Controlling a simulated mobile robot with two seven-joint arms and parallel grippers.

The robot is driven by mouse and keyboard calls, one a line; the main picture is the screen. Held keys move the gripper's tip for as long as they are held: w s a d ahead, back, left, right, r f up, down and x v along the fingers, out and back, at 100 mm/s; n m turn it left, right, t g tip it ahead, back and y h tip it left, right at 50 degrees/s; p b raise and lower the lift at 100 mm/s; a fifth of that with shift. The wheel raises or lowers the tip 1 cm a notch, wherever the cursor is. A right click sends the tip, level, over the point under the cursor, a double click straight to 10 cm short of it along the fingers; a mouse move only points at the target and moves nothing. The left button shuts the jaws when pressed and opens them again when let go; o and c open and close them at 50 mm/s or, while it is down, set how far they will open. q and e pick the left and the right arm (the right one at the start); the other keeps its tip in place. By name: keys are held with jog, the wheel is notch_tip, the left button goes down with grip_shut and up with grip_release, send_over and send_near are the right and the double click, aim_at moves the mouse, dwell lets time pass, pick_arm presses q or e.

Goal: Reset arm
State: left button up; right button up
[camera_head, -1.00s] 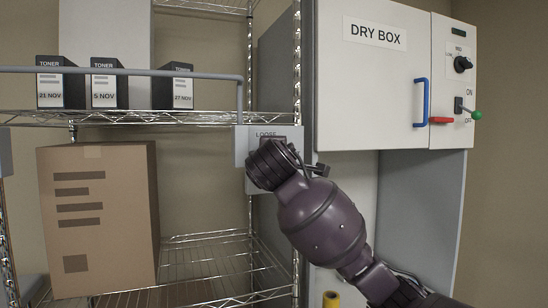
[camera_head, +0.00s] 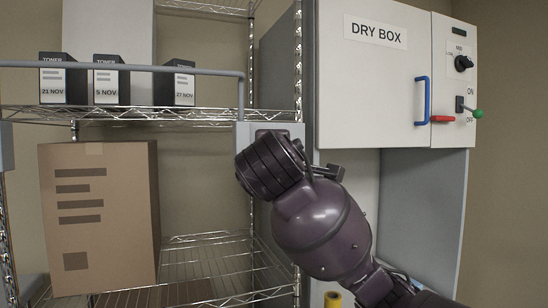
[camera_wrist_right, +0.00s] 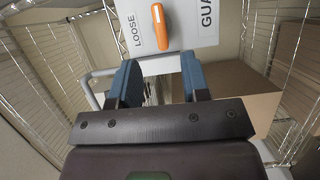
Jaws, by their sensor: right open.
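My right arm (camera_head: 318,228) comes in from the lower right in the head view, its wrist in front of a grey panel (camera_head: 243,134) on the rack post. Its gripper fingers are hidden there behind the wrist. In the right wrist view my right gripper (camera_wrist_right: 157,80) is open, its two blue fingers apart with nothing between them. Beyond the fingertips is an orange handle (camera_wrist_right: 160,25) on a pale panel with the label "LOOSE" and a partly cut-off label "GUA". The handle looks clear of the fingers. My left gripper is in neither view.
A wire rack holds toner boxes (camera_head: 110,80) behind a grey rail (camera_head: 190,70), with a large cardboard box (camera_head: 100,220) below. The dry box (camera_head: 370,110) has a blue handle (camera_head: 422,101), a red lever (camera_head: 442,119) and a green-knobbed switch (camera_head: 478,113). A yellow roll (camera_head: 332,299) stands below.

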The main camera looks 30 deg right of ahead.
dwell(0.4)
jog(key=w+a+r+n+t+y, duration=0.1)
jog(key=w+a+r+t+y, duration=0.1)
jog(key=w+a+t+y, duration=0.5)
notch_tip(320, 180, down, 30)
jog(key=w+a+m+g+y, duration=0.1)
jog(key=a+m+g+y, duration=0.15)
jog(key=y, duration=0.45)
jog(key=s+d+f+m+g+h, duration=0.1)
jog(key=s+f+m+g, duration=0.1)
jog(key=s+f, duration=0.7)
jog(key=s+d+f+m+g+h, duration=0.1)
jog(key=s+d+f+m+g, duration=0.1)
jog(key=s+f, duration=0.8)
jog(key=s+d+f+m+g+h, duration=0.1)
jog(key=s+f, duration=0.8)
jog(key=f, duration=0.9)
jog(key=d+m+g, duration=0.1)
jog(key=m+g, duration=0.1)
jog(key=m, duration=0.1)
jog(key=shift+s+f+h, duration=0.25)
jog(key=shift+f+h, duration=0.05)
jog(key=shift+f, duration=0.1)
